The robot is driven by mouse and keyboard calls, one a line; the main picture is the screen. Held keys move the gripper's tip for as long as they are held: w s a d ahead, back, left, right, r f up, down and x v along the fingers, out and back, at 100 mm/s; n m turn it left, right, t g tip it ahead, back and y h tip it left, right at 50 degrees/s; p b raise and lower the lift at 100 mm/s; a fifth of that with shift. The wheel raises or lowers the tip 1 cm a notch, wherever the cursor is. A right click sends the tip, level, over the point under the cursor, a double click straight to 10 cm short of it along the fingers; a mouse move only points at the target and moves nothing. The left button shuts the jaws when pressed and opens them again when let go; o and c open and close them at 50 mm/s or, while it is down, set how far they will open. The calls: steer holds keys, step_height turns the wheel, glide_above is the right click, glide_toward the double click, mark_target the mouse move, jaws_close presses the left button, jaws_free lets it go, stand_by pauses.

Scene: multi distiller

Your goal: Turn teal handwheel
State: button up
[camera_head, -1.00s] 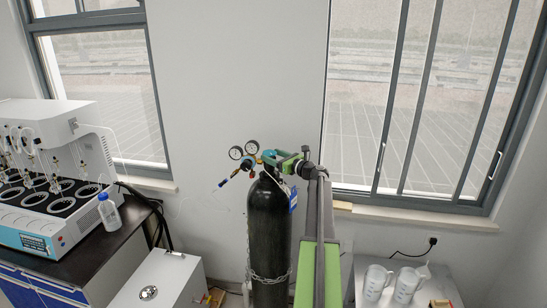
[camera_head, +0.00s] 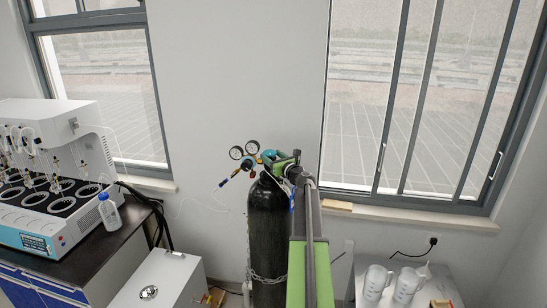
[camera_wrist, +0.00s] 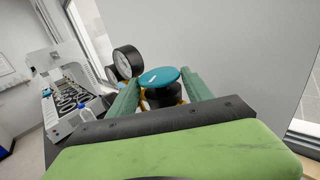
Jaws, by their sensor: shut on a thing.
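The teal handwheel (camera_wrist: 160,76) sits on top of the cylinder valve, its round face toward the wrist camera. In the head view it shows as a small teal piece (camera_head: 269,155) above the black gas cylinder (camera_head: 268,235), partly hidden by my gripper. My gripper (camera_wrist: 160,84) has its two green fingers on either side of the handwheel, shut on it. It also shows in the head view (camera_head: 276,160) at the cylinder's top. The points where the fingers touch the wheel are partly hidden.
Two pressure gauges (camera_head: 243,151) stand close left of the handwheel, and also show in the wrist view (camera_wrist: 128,61). A chain (camera_head: 268,279) loops round the cylinder. A bench with a distiller (camera_head: 50,185) is at left; jugs (camera_head: 375,282) stand on a table at right.

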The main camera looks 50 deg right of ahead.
steer(key=shift+w+a+m+g+h, duration=0.1)
steer(key=shift+a+m+g+h, duration=0.15)
steer(key=shift+m+g+h, duration=0.65)
steer(key=shift+w+a+m+g+h, duration=0.15)
steer(key=shift+m+g+h, duration=0.25)
steer(key=shift+m+h, duration=1)
steer(key=shift+s+n+h, duration=0.1)
steer(key=shift+n+h, duration=0.2)
steer(key=shift+h, duration=0.2)
steer(key=o, duration=1.2)
steer(key=shift+s+a, duration=0.1)
steer(key=v, duration=1.7)
steer(key=shift+a+r, duration=0.1)
